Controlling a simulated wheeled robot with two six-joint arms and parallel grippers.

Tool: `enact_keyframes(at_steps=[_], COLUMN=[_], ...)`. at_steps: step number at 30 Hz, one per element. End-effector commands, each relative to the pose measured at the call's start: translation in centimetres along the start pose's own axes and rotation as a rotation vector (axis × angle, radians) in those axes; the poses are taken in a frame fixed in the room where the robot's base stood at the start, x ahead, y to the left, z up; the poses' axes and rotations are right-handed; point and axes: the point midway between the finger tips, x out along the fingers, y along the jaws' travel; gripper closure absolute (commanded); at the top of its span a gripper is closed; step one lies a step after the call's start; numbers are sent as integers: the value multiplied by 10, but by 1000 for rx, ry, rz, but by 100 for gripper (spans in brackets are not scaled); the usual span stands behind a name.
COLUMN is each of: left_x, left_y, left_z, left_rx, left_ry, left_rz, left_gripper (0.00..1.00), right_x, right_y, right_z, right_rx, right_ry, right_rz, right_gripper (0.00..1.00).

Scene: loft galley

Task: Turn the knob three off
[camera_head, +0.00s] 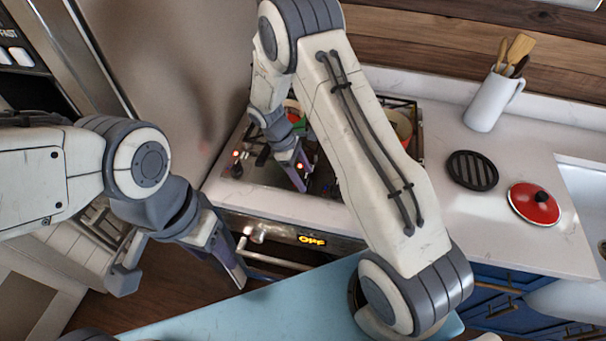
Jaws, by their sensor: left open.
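The stove (413,103) is set in the white counter, with dark knobs and small red lights along its left front edge. One knob (237,170) shows at the left end; my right arm and gripper hide others. I cannot tell which is knob three. My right gripper (300,182) points down at the front of the cooktop, by a red light. Its fingers overlap, so I cannot see whether they are apart or touch a knob. My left gripper (182,278) is open and empty, low in front of the oven, left of its handle.
The oven front has a lit display reading OFF (311,240), a metal knob (255,234) and a bar handle (268,258). A black trivet (472,170), red lid (534,204) and white utensil jug (493,103) stand on the right counter. A pot (400,127) is partly hidden behind my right arm.

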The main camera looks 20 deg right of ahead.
Motion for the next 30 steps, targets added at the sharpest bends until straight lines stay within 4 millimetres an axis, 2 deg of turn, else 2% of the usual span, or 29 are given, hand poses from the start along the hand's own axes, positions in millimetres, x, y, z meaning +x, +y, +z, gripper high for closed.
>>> enact_keyframes(at_steps=[9,13,24,30], left_x=[0,4,24,28], left_y=[0,0,-2,-2], left_z=[0,0,1,2], left_rx=[0,0,-1,0], left_ry=[0,0,0,0], left_rz=[0,0,0,0], left_gripper=[50,50,50,50], right_x=[0,-7,-75,-99], right_y=[0,0,1,0], right_z=[0,-1,-2,-1], right_rx=[-3,-3,-2,-2], right_ry=[0,2,4,1], right_rz=[0,3,4,1], right_gripper=[18,18,18,18])
